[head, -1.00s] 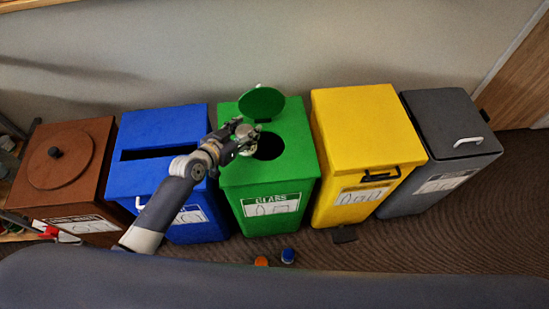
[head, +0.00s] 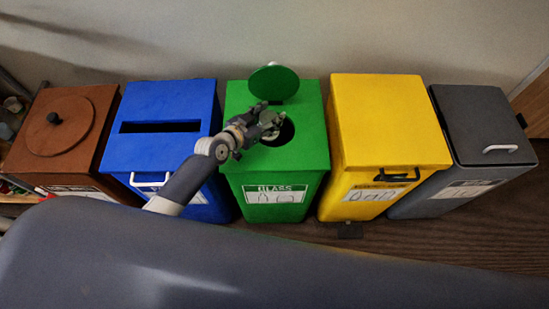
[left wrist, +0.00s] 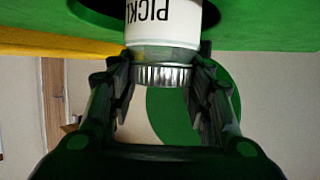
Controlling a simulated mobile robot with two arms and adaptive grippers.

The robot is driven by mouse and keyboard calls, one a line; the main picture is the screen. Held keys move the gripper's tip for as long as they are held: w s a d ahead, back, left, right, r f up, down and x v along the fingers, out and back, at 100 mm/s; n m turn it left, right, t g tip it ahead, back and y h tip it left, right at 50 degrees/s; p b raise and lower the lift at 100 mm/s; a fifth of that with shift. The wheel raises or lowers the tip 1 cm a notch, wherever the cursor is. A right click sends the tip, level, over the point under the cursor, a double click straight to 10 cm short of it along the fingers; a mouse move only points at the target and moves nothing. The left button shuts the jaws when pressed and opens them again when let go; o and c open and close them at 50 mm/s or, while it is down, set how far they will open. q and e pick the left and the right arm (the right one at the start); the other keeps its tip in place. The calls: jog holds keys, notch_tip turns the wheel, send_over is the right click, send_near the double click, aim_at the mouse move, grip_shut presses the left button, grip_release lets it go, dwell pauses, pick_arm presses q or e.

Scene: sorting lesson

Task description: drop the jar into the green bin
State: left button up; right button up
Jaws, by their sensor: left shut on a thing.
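The green bin (head: 312,105) stands in the middle of a row, with its round flap (head: 273,83) raised behind a dark round opening. My left gripper (head: 270,122) is over the left part of that opening. In the left wrist view the left gripper (left wrist: 162,85) is shut on the metal lid of the jar (left wrist: 163,28). The jar has a white label reading "PICKL"; its far end is cut off by the frame edge. The jar lines up with the dark opening in the green bin top (left wrist: 265,28). In the head view my gripper mostly hides the jar.
A blue bin (head: 170,98) with a slot stands left of the green one, and a brown bin (head: 95,125) beyond it. A yellow bin (head: 385,115) and a dark grey bin (head: 480,120) stand to the right. A wall is behind.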

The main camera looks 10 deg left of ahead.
pick_arm(q)
jog(key=o, duration=1.2)
jog(key=shift+s, duration=0.1)
jog(key=v, duration=1.1)
jog(key=shift+s+a+r, duration=0.1)
jog(key=shift+s+a, duration=0.1)
jog(key=shift+s, duration=0.15)
jog(key=shift+d, duration=0.1)
